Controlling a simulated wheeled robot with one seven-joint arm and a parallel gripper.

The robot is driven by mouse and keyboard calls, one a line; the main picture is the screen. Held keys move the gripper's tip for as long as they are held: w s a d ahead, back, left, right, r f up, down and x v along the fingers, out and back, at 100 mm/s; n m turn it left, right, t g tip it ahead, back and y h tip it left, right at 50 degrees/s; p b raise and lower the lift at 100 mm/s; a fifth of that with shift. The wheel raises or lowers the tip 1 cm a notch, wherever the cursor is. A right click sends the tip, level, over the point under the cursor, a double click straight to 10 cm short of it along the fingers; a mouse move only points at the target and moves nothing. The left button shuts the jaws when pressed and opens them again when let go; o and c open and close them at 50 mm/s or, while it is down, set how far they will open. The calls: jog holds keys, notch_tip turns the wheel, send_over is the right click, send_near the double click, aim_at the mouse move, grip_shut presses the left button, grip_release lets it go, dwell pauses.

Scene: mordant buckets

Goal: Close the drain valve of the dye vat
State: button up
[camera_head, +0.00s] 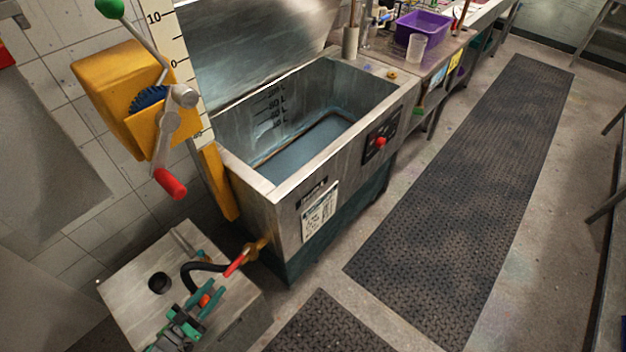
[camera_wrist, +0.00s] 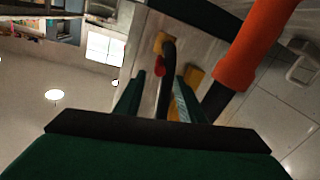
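The dye vat (camera_head: 290,190) is a steel tank with litre marks inside and blue-grey liquid at its bottom. Its drain valve (camera_head: 258,248) is a brass fitting low on the near side, with a red lever (camera_head: 237,264) pointing down and left. The red lever's end also shows in the wrist view (camera_wrist: 160,66). My green gripper (camera_head: 202,290) is over the metal box, left of the lever and apart from it. In the wrist view its fingers (camera_wrist: 160,92) look spread, with the black hose (camera_wrist: 168,58) seen beyond and between them.
The metal box (camera_head: 135,300) with a dark round hole stands below my arm. A yellow crank winch (camera_head: 110,90) with a red grip (camera_head: 170,184) hangs at the left. Dark floor mats (camera_head: 470,190) lie to the right. A purple bin (camera_head: 425,27) stands on the back counter.

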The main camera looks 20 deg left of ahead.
jog(key=shift+s, duration=0.1)
jog(key=c, duration=0.7)
jog(key=shift+s+d+r, duration=0.1)
jog(key=shift+s, duration=0.15)
grip_shut()
jog(key=s+d+r+m+g, duration=0.1)
jog(key=s+d+r, duration=0.1)
jog(key=s+d, duration=0.5)
jog(key=s+d+r+y, duration=0.1)
jog(key=s+d+r, duration=0.15)
jog(key=d, duration=0.75)
jog(key=s+d+r+m+g, duration=0.1)
jog(key=s+d, duration=0.5)
jog(key=d, duration=0.3)
jog(key=w+d+r+n+y, duration=0.2)
jog(key=d+r+y, duration=0.1)
jog(key=d+r, duration=1.4)
notch_tip(320, 180, up, 3)
jog(key=shift+d+f+n, duration=0.1)
jog(key=shift+d+n, duration=0.05)
jog(key=shift+n, duration=0.15)
jog(key=shift+w, duration=0.15)
